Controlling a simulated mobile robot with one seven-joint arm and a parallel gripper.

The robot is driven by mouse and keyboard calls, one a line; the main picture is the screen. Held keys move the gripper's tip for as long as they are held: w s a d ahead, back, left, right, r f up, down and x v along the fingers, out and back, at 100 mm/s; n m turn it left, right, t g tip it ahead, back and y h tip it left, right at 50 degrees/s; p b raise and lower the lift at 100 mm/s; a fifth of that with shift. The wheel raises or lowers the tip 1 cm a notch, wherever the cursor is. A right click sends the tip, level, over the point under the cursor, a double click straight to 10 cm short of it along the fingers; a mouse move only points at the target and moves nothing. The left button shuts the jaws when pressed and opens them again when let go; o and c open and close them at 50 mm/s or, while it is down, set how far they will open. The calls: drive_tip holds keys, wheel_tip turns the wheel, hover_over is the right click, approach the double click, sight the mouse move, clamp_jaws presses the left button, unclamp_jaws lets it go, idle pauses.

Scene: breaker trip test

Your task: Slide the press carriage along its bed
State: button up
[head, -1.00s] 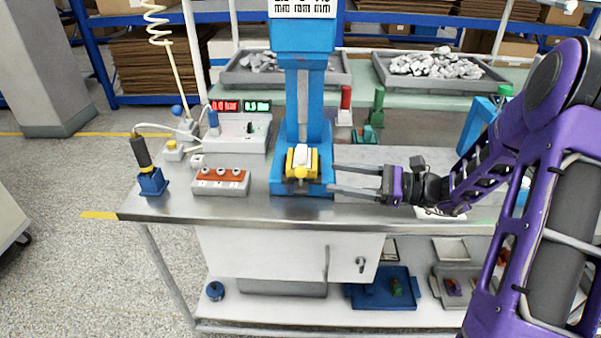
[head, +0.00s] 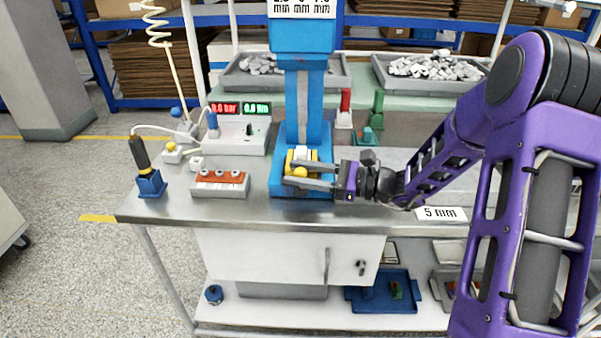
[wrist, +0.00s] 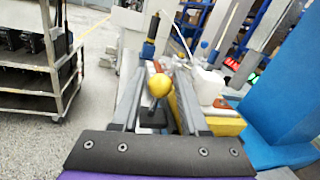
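The press carriage (head: 291,158) is a yellow block on the bed (head: 300,192) at the foot of the blue press (head: 302,100). It carries a white block and has a round yellow knob (head: 300,171) at its front. My gripper (head: 288,172) reaches in from the right, with its two fingers on either side of the knob. In the wrist view, the knob (wrist: 160,86) stands between the open fingers, with a gap visible on each side. The fingers partly cover the carriage in the head view.
An orange-topped grey box (head: 220,183) with several buttons sits left of the press. A grey console (head: 240,135) with red and green displays stands behind it. A black-handled tool in a blue holder (head: 151,184) is at the left edge. A "5 mm" card (head: 441,214) lies right.

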clamp_jaws()
idle(1.1)
